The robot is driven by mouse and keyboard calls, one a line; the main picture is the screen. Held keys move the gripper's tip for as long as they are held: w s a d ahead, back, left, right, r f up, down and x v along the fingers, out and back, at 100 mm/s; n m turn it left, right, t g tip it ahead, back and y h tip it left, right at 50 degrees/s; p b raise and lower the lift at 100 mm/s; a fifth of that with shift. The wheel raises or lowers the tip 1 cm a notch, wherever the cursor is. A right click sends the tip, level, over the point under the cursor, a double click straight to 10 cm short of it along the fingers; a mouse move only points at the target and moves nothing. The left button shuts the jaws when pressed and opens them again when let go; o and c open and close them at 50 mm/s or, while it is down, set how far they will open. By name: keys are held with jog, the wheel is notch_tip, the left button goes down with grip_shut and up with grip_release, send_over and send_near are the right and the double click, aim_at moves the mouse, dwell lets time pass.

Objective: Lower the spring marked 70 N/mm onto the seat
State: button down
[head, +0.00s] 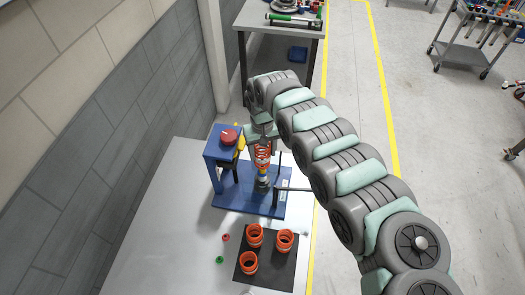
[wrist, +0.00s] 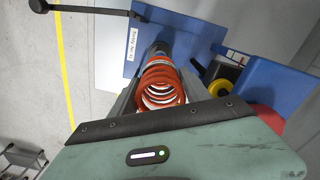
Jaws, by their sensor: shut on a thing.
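An orange coil spring (head: 263,158) is upright at the blue fixture (head: 245,198), in line with an upright part with a blue and yellow band (head: 262,174) just below it. My gripper (head: 262,138) is shut on the spring near its upper end. In the wrist view the spring's coils (wrist: 160,84) show between my gripper's two jaws (wrist: 158,98). Its 70 N/mm marking cannot be read. The seat is hidden behind the coils in the wrist view, and I cannot tell whether the spring touches it.
Three more orange springs (head: 254,230) stand on a dark mat (head: 268,272) at the front. A red knob (head: 228,136) tops the fixture's blue post. Small red and green pieces (head: 220,259) lie left of the mat. The grey table (head: 165,235) is clear at left.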

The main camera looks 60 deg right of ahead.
jog(key=shift+p, duration=0.4)
jog(key=shift+f, duration=0.15)
jog(key=shift+f+b, duration=0.95)
jog(key=shift+f, duration=1.55)
jog(key=shift+r+p, duration=0.1)
jog(key=shift+p, duration=0.25)
jog(key=shift+d+p, duration=0.1)
jog(key=shift+p, duration=0.25)
jog(key=shift+f+b, duration=1.15)
jog(key=shift+f, duration=1.3)
jog(key=shift+p, duration=0.45)
